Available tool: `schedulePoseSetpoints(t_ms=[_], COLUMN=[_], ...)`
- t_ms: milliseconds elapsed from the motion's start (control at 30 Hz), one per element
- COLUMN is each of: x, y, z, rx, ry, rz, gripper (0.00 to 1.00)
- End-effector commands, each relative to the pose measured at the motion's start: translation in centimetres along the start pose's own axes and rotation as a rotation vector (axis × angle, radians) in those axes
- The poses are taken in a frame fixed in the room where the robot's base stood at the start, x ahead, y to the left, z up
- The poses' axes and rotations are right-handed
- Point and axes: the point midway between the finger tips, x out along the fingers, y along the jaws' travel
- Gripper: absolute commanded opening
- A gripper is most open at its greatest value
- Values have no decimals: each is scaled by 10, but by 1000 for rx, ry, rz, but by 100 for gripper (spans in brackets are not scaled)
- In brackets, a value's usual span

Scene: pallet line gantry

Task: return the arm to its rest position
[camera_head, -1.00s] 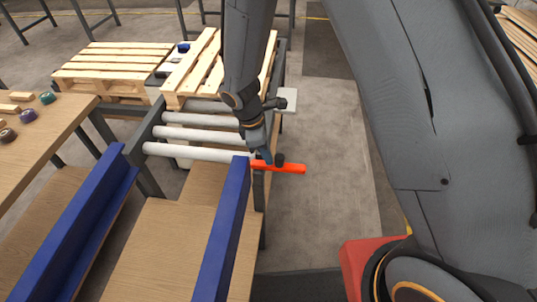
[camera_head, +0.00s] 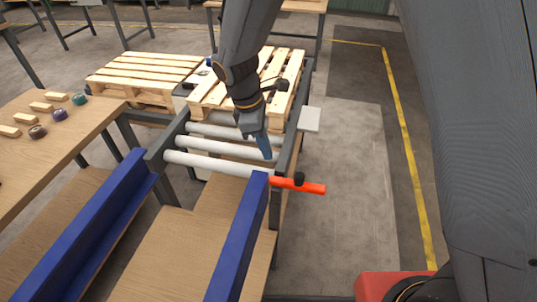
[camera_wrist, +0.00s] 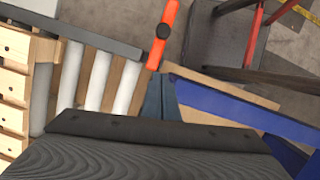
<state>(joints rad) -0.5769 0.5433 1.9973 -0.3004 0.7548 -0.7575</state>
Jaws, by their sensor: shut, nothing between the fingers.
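My gripper (camera_head: 262,147) hangs from my arm above the white rollers, near the right side of the roller frame. Its blue-grey fingers are shut and nothing shows between them. In the wrist view the fingers (camera_wrist: 161,98) point past the lower end of an orange bar. The orange bar (camera_head: 308,187) with a black knob sticks out to the right from the roller frame's near right corner. It lies below and to the right of my gripper, apart from it in the head view.
White rollers (camera_head: 215,165) lie below my gripper. Wooden pallets (camera_head: 150,78) stand behind them. Blue guide rails (camera_head: 242,235) run along the near conveyor. A wooden table (camera_head: 45,150) at left holds tape rolls and wood blocks. The floor (camera_head: 345,225) to the right is clear.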

Motion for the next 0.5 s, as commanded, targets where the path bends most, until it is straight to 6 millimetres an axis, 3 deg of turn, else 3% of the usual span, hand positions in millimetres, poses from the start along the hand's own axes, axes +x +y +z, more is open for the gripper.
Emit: schedulePoseSetpoints(t_ms=[400, 500], x=[0, -1], y=[0, 0], z=[0, 9], rx=[1, 40], ry=[0, 8], rz=[0, -3], gripper=[0, 0])
